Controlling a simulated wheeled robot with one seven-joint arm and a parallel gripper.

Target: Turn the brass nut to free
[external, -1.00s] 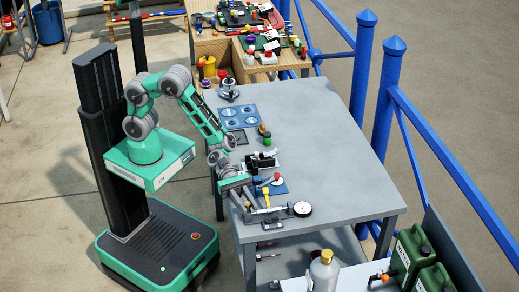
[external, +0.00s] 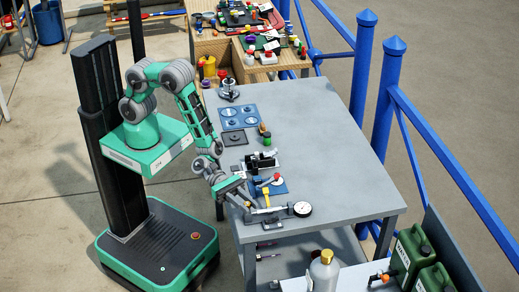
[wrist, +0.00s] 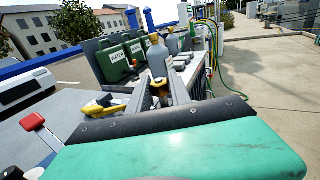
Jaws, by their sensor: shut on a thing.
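The brass nut (wrist: 158,85) shows in the wrist view as a small yellow-brass ring with a dark centre, between my two fingers. My gripper (wrist: 160,91) is shut on it, one finger on each side. In the external view my gripper (external: 247,203) reaches down at a slant to the near left end of a grey fixture (external: 280,213) on the table. The nut is too small and covered there to make out. How far it is turned cannot be told.
A yellow T-handle (external: 266,200) stands beside my gripper, and a round white gauge (external: 303,209) sits at the fixture's right end. The table's right half (external: 335,155) is clear.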

